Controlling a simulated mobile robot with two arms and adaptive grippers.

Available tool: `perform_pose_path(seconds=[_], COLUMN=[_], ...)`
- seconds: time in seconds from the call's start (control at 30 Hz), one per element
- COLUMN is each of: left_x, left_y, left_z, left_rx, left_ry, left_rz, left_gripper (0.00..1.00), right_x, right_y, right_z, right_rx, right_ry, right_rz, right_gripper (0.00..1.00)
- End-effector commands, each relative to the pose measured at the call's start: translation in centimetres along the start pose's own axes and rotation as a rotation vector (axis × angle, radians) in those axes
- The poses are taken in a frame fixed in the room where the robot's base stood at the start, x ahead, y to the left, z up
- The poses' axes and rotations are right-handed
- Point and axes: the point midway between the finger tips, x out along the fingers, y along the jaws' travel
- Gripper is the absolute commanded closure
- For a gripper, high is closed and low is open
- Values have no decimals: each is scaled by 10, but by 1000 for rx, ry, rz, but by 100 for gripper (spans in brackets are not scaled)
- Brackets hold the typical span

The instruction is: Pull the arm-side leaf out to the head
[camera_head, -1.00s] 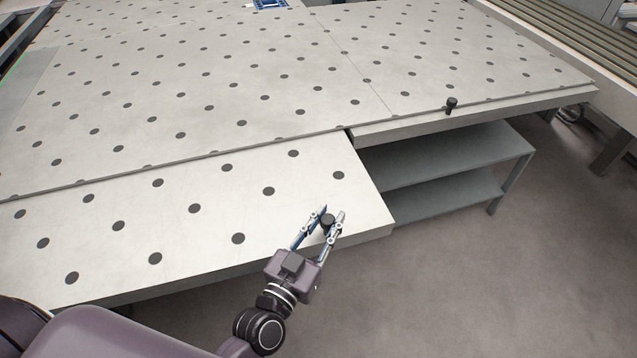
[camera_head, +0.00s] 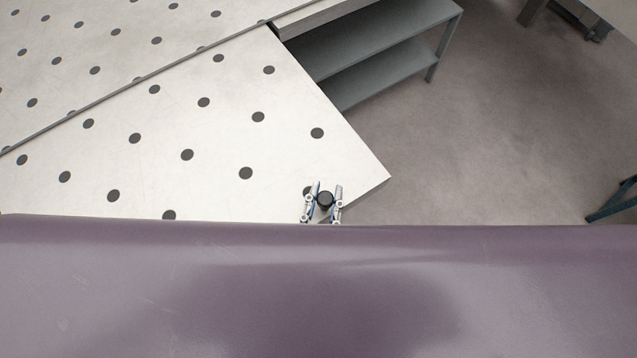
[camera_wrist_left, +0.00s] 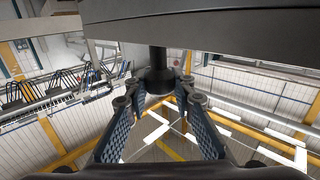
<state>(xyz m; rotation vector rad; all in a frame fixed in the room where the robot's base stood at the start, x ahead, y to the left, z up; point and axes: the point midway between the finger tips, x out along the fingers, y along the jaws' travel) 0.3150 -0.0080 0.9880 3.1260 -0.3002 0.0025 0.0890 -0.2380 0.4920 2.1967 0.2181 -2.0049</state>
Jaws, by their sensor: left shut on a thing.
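The arm-side leaf (camera_head: 225,135) is a pale panel with dark round dots, jutting from the main table toward me. Its right edge runs down to a corner at the lower right of the head view. My left gripper (camera_head: 323,203) is at the leaf's near edge, its two fingers on either side of a dark round knob (camera_head: 325,198). In the left wrist view the knob (camera_wrist_left: 158,80) hangs on a short stem between the fingers (camera_wrist_left: 160,92), which are shut on it. My purple body hides most of the leaf's front edge. My right gripper is out of view.
The main dotted table (camera_head: 60,50) lies beyond a seam at the upper left. A grey two-tier shelf (camera_head: 365,45) stands under the table at upper middle. Open grey floor (camera_head: 480,140) lies right of the leaf. A dark blue-green frame part (camera_head: 612,204) shows at the right edge.

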Motion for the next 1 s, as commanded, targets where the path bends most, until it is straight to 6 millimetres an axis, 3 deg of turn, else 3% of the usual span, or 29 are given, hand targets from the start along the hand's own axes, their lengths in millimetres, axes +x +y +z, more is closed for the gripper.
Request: perform_pose_path(seconds=[0.3, 0.33, 0.5, 0.8, 1.0], left_x=[-1, -1, -1, -3, -25], left_y=[1, 1, 0, 0, 1], left_z=[2, 2, 2, 1, 2], left_rx=[2, 2, 2, 1, 2], left_ry=[-4, -4, -3, -2, -6], left_rz=[1, 1, 1, 0, 2], left_gripper=[100, 75, 58, 58, 58], right_x=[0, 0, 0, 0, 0], right_y=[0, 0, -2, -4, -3], right_z=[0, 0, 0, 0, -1], right_rx=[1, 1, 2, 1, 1], right_ry=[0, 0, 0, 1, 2], right_rz=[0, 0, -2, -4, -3], right_gripper=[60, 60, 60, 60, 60])
